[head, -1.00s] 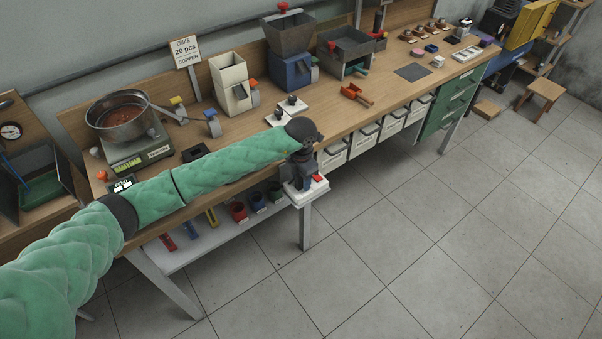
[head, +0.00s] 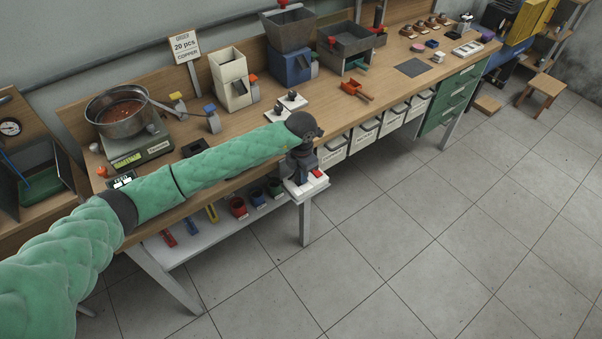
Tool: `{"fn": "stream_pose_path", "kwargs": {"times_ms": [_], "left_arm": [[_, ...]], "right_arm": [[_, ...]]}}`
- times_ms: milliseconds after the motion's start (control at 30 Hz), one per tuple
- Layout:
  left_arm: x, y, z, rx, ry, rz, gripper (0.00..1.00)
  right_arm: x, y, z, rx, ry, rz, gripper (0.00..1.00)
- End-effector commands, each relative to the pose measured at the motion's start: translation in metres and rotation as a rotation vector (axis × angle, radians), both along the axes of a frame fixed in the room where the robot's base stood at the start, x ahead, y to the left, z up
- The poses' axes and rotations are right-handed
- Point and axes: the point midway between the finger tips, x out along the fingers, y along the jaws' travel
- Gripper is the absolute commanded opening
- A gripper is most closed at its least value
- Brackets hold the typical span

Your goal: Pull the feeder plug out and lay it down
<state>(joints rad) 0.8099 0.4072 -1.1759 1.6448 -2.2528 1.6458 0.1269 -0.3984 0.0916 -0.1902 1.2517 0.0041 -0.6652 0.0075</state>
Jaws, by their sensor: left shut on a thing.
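My left gripper (head: 303,180) points down at a white block (head: 318,186) on the front edge of the bench. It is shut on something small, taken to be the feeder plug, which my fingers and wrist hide. I cannot tell whether the plug is still seated in the block. A small red part (head: 317,173) shows on the block, just right of the fingers. My right gripper is not in view.
Behind my wrist, white plates with dark knobs (head: 292,98) stand on the bench. A steel bowl (head: 112,128) sits on a scale at left. An orange scoop (head: 355,89) lies right of the plates. The floor in front is clear.

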Motion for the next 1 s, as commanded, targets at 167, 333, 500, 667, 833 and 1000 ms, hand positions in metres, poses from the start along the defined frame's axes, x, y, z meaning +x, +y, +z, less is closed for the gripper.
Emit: {"fn": "stream_pose_path", "kwargs": {"times_ms": [167, 333, 500, 667, 833, 1000], "left_arm": [[0.001, 0.000, 0.006, -0.001, -0.003, 0.000, 0.00], [0.001, 0.000, 0.008, -0.002, -0.003, 0.000, 0.00], [0.001, 0.000, 0.011, -0.002, -0.003, 0.000, 0.00], [0.001, 0.000, 0.013, -0.002, -0.003, 0.000, 0.00], [0.001, 0.000, 0.016, -0.001, -0.002, 0.000, 0.00], [0.001, 0.000, 0.018, -0.001, -0.002, 0.000, 0.00]], "right_arm": [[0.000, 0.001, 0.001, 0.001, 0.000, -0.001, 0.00], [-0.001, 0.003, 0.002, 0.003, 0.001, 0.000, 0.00], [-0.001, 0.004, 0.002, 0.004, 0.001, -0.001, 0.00], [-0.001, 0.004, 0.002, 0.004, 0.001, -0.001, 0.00], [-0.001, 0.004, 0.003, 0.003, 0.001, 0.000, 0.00], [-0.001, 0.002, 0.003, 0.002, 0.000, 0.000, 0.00]]}}
